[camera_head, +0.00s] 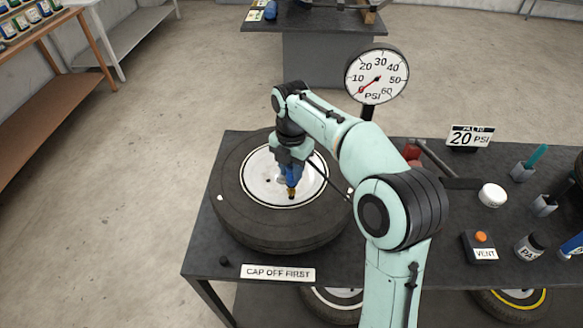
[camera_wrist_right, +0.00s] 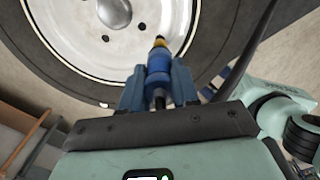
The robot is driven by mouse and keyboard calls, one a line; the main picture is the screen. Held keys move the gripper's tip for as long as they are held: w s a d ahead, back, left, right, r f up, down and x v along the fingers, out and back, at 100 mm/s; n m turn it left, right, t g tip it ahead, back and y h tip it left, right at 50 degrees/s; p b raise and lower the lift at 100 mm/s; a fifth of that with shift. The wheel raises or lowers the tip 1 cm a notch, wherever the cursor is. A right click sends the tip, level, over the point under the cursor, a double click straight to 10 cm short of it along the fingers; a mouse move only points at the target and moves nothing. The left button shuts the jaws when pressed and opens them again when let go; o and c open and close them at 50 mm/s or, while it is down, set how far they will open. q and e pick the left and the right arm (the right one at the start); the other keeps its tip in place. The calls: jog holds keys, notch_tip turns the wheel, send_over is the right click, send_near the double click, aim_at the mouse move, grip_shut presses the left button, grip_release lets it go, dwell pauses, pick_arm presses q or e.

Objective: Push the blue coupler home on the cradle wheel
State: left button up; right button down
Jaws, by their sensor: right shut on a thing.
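The coupler's brass end (camera_wrist_right: 160,42) points away from the gripper, down toward the rim near the tyre's inner edge. I cannot tell whether it touches or sits on a valve; no valve stem is clearly visible. My left gripper is not in view.
A pressure gauge (camera_head: 377,76) stands behind the wheel, its red needle near the low end. A "20 PSI" sign (camera_head: 470,138), a white round tub (camera_head: 492,195) and a VENT box (camera_head: 480,246) are at right. A small black cap (camera_head: 224,261) lies beside the "CAP OFF FIRST" sign (camera_head: 278,273).

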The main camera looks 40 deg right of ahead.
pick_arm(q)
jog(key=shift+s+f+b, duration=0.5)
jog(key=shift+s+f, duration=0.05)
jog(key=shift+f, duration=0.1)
pick_arm(e)
jog(key=shift+f, duration=1.2)
jog(key=c, duration=0.8)
grip_release()
jog(key=shift+o, duration=0.2)
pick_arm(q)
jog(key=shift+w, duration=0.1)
pick_arm(e)
jog(key=shift+r, duration=0.1)
jog(key=shift+r+p, duration=1.35)
jog(key=shift+r, duration=0.75)
jog(key=shift+w+r+p, duration=0.1)
jog(key=shift+r+p, duration=0.7)
jog(key=shift+r, duration=0.6)
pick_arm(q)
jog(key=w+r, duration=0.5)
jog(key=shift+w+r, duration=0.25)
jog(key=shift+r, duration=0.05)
pick_arm(e)
jog(key=shift+f, duration=0.1)
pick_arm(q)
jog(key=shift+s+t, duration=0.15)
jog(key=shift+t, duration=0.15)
